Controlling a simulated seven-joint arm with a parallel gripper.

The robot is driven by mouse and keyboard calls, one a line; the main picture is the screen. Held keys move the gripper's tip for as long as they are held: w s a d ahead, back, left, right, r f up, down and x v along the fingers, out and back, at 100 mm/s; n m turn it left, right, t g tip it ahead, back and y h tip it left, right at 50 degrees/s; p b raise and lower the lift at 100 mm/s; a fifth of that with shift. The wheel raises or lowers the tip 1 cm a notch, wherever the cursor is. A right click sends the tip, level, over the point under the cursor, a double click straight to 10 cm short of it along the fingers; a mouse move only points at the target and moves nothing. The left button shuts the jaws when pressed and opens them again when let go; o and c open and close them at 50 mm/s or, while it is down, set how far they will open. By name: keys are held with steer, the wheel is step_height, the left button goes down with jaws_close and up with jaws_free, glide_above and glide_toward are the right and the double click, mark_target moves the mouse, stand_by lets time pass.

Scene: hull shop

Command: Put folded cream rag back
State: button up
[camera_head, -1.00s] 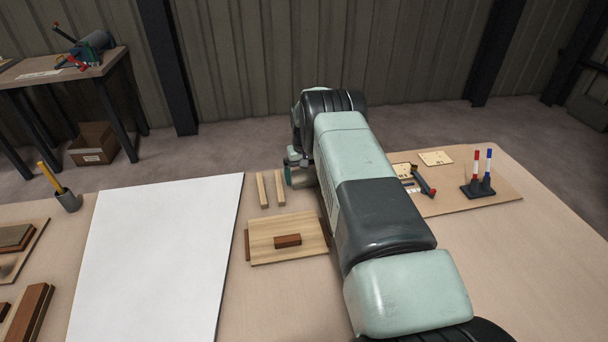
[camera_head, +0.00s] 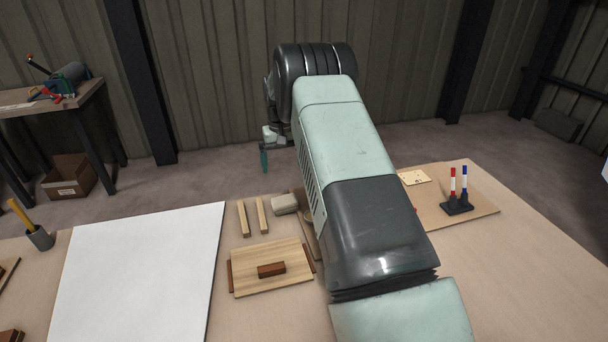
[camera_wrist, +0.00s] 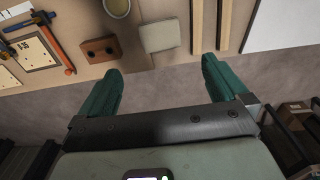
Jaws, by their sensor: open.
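The folded cream rag (camera_head: 284,203) lies flat on the table near its far edge, just right of two wooden strips. In the wrist view the rag (camera_wrist: 160,37) lies on the table beyond my fingertips, roughly centred between them and apart from both. My gripper (camera_head: 265,158) is raised past the table's far edge, over the floor. Its two green fingers (camera_wrist: 160,72) are spread, with nothing between them. My arm hides part of the table right of the rag in the head view.
Two wooden strips (camera_head: 252,217) lie beside the rag. A wooden board (camera_head: 268,281) with a brown block is nearer. A large white sheet (camera_head: 140,275) covers the left. The wrist view shows a holed brown block (camera_wrist: 101,50) and a round cup (camera_wrist: 117,7). A marker stand (camera_head: 457,206) is at right.

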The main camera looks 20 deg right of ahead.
steer(key=s+a+r+t, duration=0.1)
steer(key=s+r, duration=0.7)
steer(key=r, duration=0.5)
steer(key=s+a+r+t, duration=0.2)
steer(key=s+r, duration=0.6)
steer(key=r, duration=0.5)
steer(key=s+r+t, duration=0.1)
steer(key=s+r, duration=0.1)
steer(key=s, duration=0.7)
steer(key=s+r, duration=0.3)
steer(key=s, duration=0.5)
steer(key=s+f+t, duration=0.1)
steer(key=s+f, duration=0.3)
steer(key=s, duration=0.7)
steer(key=shift+s+a, duration=0.3)
steer(key=shift+s, duration=0.05)
steer(key=shift+w, duration=0.1)
